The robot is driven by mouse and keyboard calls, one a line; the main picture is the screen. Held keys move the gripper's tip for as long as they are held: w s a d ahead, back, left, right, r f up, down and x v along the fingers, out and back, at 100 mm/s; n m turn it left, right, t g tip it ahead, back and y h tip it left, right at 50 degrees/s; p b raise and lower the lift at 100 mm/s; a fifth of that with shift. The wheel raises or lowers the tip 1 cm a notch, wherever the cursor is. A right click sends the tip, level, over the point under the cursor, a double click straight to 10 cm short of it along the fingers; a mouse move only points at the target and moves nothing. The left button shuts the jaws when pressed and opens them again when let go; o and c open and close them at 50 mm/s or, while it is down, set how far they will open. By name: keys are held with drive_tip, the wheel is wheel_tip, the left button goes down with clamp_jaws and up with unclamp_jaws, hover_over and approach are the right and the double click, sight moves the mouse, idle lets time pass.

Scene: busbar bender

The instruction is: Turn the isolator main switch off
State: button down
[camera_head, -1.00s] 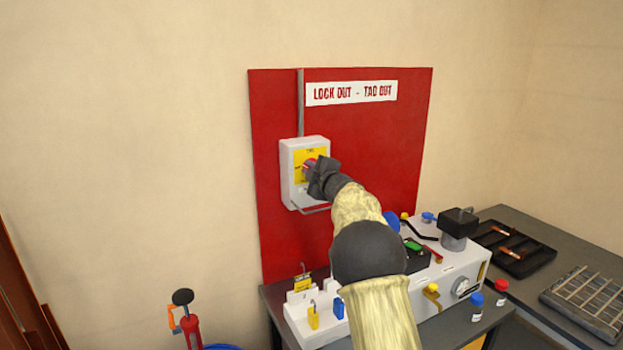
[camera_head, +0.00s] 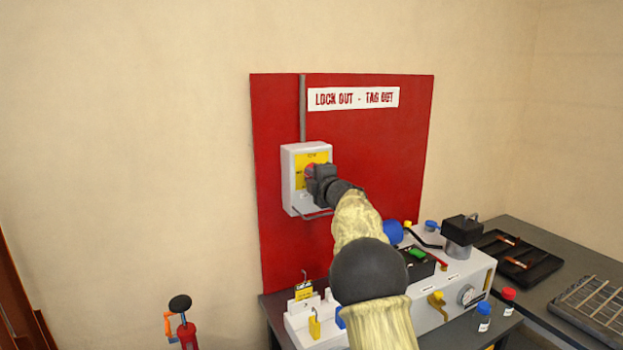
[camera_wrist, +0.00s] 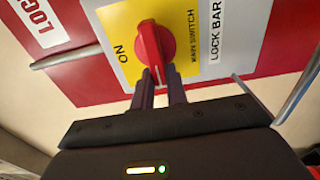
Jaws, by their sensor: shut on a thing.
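The isolator is a pale grey box (camera_head: 290,188) with a yellow plate (camera_head: 316,158), mounted on a red lock-out board (camera_head: 374,140). Its red rotary main switch handle (camera_wrist: 155,46) shows in the wrist view on the yellow plate, with "ON" and "MAIN SWITCH" lettering beside it. My gripper (camera_wrist: 160,76) is shut on one end of the red handle; the dark fingers reach it from below in the wrist view. In the head view my gripper (camera_head: 315,182) covers most of the handle. The handle's pointing direction is hard to read there.
A metal lock bar (camera_head: 312,215) juts out below the box. A bench (camera_head: 441,330) below carries a white machine (camera_head: 452,291), yellow padlocks (camera_head: 314,327) and small bottles (camera_head: 484,318). A red tool (camera_head: 187,335) stands lower left. The wall at left is clear.

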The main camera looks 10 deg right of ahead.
drive_tip(key=c, duration=1.4)
unclamp_jaws()
drive_tip(key=shift+a+f, duration=0.1)
drive_tip(key=shift+s, duration=0.15)
drive_tip(key=b+v, duration=0.5)
drive_tip(key=v, duration=1.2)
